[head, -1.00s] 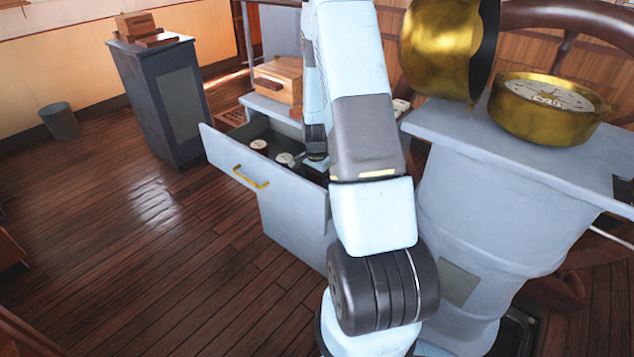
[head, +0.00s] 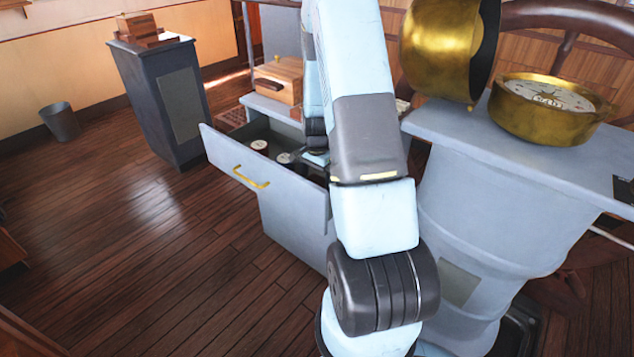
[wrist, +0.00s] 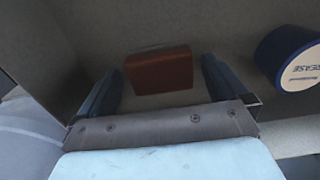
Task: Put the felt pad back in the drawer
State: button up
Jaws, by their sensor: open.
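The drawer (head: 228,155) stands pulled open in the head view. My gripper (wrist: 160,65) is low inside it, with the fingers apart; in the head view only the wrist end shows above the drawer. A reddish-brown rectangular pad (wrist: 158,74), which looks like the felt pad, lies on the grey drawer floor between my fingertips. Gaps show between it and both fingers. The pad is hidden in the head view.
A dark blue tin marked "grease" (wrist: 290,58) lies to the right of my gripper. Tins (head: 259,147) show inside the drawer. A wooden box (head: 280,80) sits on the cabinet top behind. A pedestal with a brass compass (head: 545,110) stands to the right.

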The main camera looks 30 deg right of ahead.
notch_tip(320, 180, up, 9)
notch_tip(320, 180, up, 12)
jog(key=n+t, duration=0.1)
jog(key=n, duration=0.2)
send_over(317, 180)
jog(key=s+a, duration=0.3)
jog(key=a, duration=0.3)
jog(key=s+a+r+n+t, duration=0.25)
jog(key=s+a+r, duration=0.25)
jog(key=r, duration=0.4)
jog(key=s+a+r+n+t, duration=0.1)
jog(key=s+a+r+n, duration=0.2)
jog(key=s, duration=0.6)
jog(key=s+a+r+n+t, duration=0.1)
jog(key=s+a+r+n, duration=0.3)
jog(key=s+r, duration=0.3)
jog(key=shift+s+a+n, duration=0.25)
jog(key=shift+s+n, duration=0.5)
jog(key=shift+s, duration=0.15)
jog(key=shift+r, duration=0.1)
jog(key=shift+c, duration=0.5)
